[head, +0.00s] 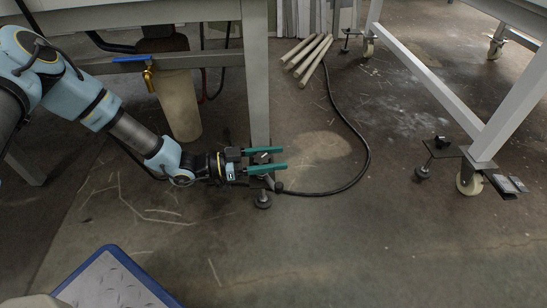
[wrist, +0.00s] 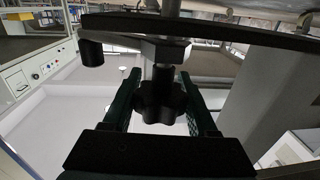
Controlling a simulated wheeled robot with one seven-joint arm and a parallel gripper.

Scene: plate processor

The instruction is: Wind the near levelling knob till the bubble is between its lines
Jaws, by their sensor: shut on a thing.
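My gripper (head: 266,160) reaches in low from the left in the head view, at the foot of a grey table leg. Its two green fingers point right. In the wrist view a black lobed knob (wrist: 160,102) sits between the green fingers, and they are shut on it. A threaded stem runs from the knob to a dark bracket plate (wrist: 215,30). In the head view the knob is not clear behind the fingers. A round levelling foot (head: 262,200) stands on the floor below them. I see no bubble or its lines in either view.
The table leg (head: 256,85) rises close beside the fingers. A black cable (head: 352,178) curves over the floor to the right. Pale rods (head: 308,58) lie behind. Another wheeled frame (head: 435,85) stands at right. The floor in front is mostly clear.

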